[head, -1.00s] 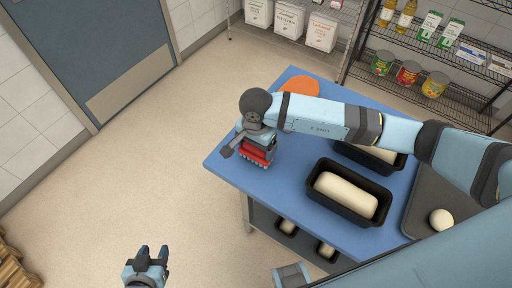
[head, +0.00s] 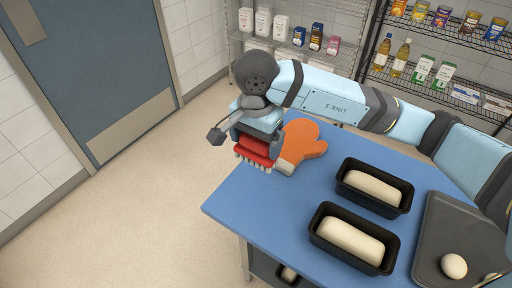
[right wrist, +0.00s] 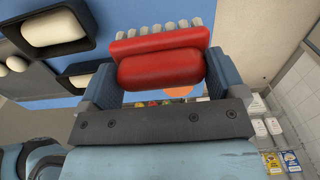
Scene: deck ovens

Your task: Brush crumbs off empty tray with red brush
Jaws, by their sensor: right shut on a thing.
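My right gripper (head: 259,135) is shut on the red brush (head: 255,149), with its pale bristles pointing down, above the left part of the blue table. In the right wrist view the red brush (right wrist: 160,62) sits between the two blue fingers. A dark grey tray (head: 440,225) lies at the right of the table in the head view, partly cut off by the frame edge. A pale dough ball (head: 454,266) rests on it. No crumbs can be made out. My left gripper is outside the head view now.
Two black loaf tins (head: 313,232) with dough stand on the blue table (head: 260,210), left of the tray. An orange oven mitt (head: 302,143) lies behind the brush. Wire shelves (head: 440,87) with goods stand at the back. The table's front left is clear.

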